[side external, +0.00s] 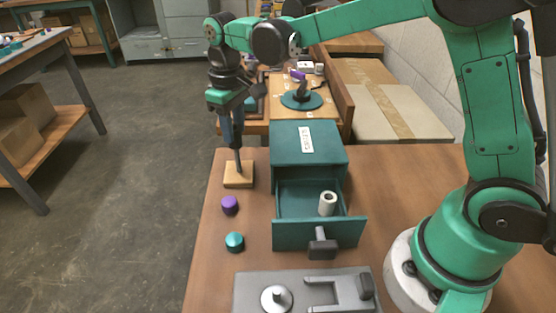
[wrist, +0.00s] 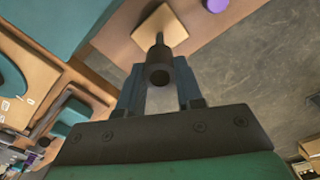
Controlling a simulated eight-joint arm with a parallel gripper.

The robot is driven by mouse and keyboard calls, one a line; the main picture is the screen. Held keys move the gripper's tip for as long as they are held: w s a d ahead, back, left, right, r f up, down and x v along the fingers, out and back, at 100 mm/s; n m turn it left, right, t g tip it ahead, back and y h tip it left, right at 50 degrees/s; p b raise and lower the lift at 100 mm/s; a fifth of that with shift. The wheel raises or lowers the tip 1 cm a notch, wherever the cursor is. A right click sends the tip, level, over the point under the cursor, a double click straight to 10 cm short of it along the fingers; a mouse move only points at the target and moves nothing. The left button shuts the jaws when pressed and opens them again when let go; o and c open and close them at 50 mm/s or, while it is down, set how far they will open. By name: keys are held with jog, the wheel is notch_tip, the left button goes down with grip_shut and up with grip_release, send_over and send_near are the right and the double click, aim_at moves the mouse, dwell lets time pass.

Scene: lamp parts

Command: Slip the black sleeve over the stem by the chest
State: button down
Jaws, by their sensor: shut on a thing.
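My gripper (side external: 233,138) points down over the wooden block (side external: 238,181), to the left of the teal chest (side external: 308,150). In the wrist view my gripper (wrist: 160,90) is shut on the black sleeve (wrist: 159,74), whose round end faces the camera. The thin dark stem (side external: 239,163) rises from the block below the fingers. It also shows in the wrist view (wrist: 159,39), in line with the sleeve. I cannot tell whether the sleeve is around the stem or just above it.
The chest's drawer (side external: 290,234) stands open with a pale hollow cylinder (side external: 327,204) inside. A purple cap (side external: 230,205) and a teal cap (side external: 235,242) lie left of the drawer. A grey fixture (side external: 305,291) lies in front. The table's left edge is close to the block.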

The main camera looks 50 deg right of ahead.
aim_at(236, 151)
jog(key=shift+f, duration=2)
jog(key=shift+f, duration=1.4)
dwell(0.7)
dwell(0.4)
jog(key=shift+c, duration=2.4)
grip_release()
